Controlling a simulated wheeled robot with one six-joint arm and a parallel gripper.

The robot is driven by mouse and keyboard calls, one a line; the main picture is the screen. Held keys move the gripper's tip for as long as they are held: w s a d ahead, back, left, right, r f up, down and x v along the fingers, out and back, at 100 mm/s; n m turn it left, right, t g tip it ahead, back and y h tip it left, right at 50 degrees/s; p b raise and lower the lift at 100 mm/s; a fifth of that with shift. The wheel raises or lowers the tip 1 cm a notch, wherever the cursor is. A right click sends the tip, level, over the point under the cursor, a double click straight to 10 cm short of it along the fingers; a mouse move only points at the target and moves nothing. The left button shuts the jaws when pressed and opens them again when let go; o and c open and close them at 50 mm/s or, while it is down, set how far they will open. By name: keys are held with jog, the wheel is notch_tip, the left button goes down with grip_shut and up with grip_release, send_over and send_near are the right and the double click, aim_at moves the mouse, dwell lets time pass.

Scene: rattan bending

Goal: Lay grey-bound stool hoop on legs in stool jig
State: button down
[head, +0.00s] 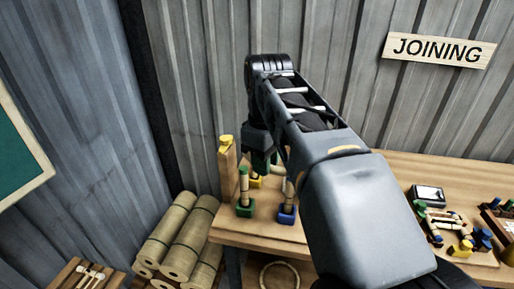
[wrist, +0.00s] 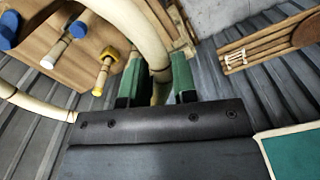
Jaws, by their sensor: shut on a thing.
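My gripper (wrist: 158,78) has green fingers shut on a pale rattan hoop (wrist: 150,40) in the wrist view. The hoop curves out past the upper and left edges, and I cannot make out its grey binding. In the head view my arm hides most of the gripper and the hoop. The stool jig's legs stand on the bench below: one in a green foot (head: 245,208), one in a blue foot (head: 287,214) and one by a yellow foot (head: 256,182). The wrist view shows a yellow-ended leg (wrist: 103,76) and a blue-ended leg (wrist: 54,54) beside the hoop, apart from it.
A wooden post with a yellow top (head: 227,170) stands at the bench's left end. Another hoop (head: 280,276) is low beneath the bench (head: 262,232).

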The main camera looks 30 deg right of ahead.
jog(key=c, duration=1.9)
grip_release()
jog(key=w+d+f, duration=0.1)
jog(key=w, duration=0.1)
jog(key=w+d+f+p, duration=0.1)
jog(key=w, duration=0.2)
jog(key=w+d+f+p, duration=0.1)
jog(key=w, duration=0.2)
jog(key=shift+w+f, duration=0.1)
jog(key=shift+w, duration=0.1)
jog(key=shift+o, duration=0.2)
jog(key=w+d+f, duration=0.2)
jog(key=w+f, duration=0.3)
jog(key=f, duration=0.4)
jog(key=shift+w+f+p, duration=0.25)
jog(key=shift+f+p, duration=0.1)
grip_shut()
jog(key=o, duration=1)
grip_release()
jog(key=shift+c, duration=0.2)
